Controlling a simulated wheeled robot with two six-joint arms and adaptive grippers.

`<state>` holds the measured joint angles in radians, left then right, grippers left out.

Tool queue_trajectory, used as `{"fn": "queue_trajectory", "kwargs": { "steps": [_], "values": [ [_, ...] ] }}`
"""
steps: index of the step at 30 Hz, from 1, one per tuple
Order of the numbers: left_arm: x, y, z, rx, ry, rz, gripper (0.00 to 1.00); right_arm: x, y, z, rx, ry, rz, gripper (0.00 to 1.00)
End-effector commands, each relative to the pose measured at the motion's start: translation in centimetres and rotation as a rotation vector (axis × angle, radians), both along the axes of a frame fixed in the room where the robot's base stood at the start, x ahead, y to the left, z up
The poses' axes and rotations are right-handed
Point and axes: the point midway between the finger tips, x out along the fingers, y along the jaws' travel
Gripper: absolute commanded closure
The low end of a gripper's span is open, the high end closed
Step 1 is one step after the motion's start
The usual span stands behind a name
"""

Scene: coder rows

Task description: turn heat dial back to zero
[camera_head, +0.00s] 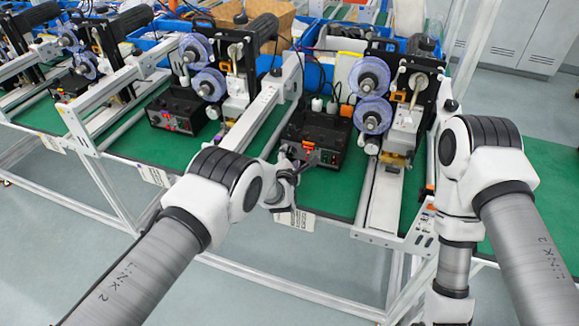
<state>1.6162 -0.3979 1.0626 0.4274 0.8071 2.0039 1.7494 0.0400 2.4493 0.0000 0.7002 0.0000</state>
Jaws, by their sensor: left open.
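A black control box (322,122) stands on the green bench in the middle of the picture. Its front panel has a lit orange-red part (304,144) and small controls. The heat dial itself is too small to make out and may be hidden behind my gripper. My left gripper (302,158) is at the left part of this front panel, close to it. It is open, with nothing seen between its fingers. Whether it touches the panel I cannot tell. My right arm comes in from the right, but its gripper is out of view.
Coder machines with blue-purple reels (370,77) stand beside the box. A second black box (178,110) sits further left. Metal conveyor rails (262,112) run on both sides of the middle box. Blue bins (315,72) stand behind. Floor is clear in front.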

Motion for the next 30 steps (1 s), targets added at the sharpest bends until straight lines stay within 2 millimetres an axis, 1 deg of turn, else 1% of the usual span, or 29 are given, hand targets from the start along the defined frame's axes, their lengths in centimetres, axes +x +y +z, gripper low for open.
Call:
{"fn": "queue_trajectory", "kwargs": {
  "steps": [1,7,8,9,11,12,13,23,30],
  "values": [
    [0.19,-0.01,-0.04,0.0,-0.001,0.0,0.46,-0.01,0.0,-0.21,0.0,0.0,0.0,1.0],
    [0.24,-0.02,0.16,0.0,0.0,0.0,0.46,-0.01,0.0,-0.01,0.0,0.0,0.0,1.0],
    [0.24,-0.01,0.15,0.0,0.0,0.0,0.49,-0.01,0.0,-0.01,0.0,0.0,0.0,1.0],
    [0.22,-0.02,0.15,0.0,0.0,0.0,0.63,-0.01,0.0,-0.01,0.0,0.0,0.0,1.0],
    [0.22,-0.01,0.13,0.0,0.0,0.0,0.85,-0.01,0.0,-0.01,0.0,0.0,0.0,1.0],
    [0.22,-0.01,0.13,0.0,0.0,0.0,0.99,0.0,0.0,-0.02,0.0,0.0,0.0,1.0],
    [0.22,-0.01,0.12,0.0,0.0,0.0,1.0,0.0,0.0,-0.02,0.0,0.0,0.0,1.0],
    [0.19,-0.01,0.13,-0.02,0.007,0.0,1.0,-0.01,0.0,0.12,0.0,0.0,0.0,1.0],
    [0.19,0.06,0.23,-0.118,0.04,0.0,1.0,-0.01,0.01,0.67,0.0,0.0,0.0,1.0]
  ]
}}
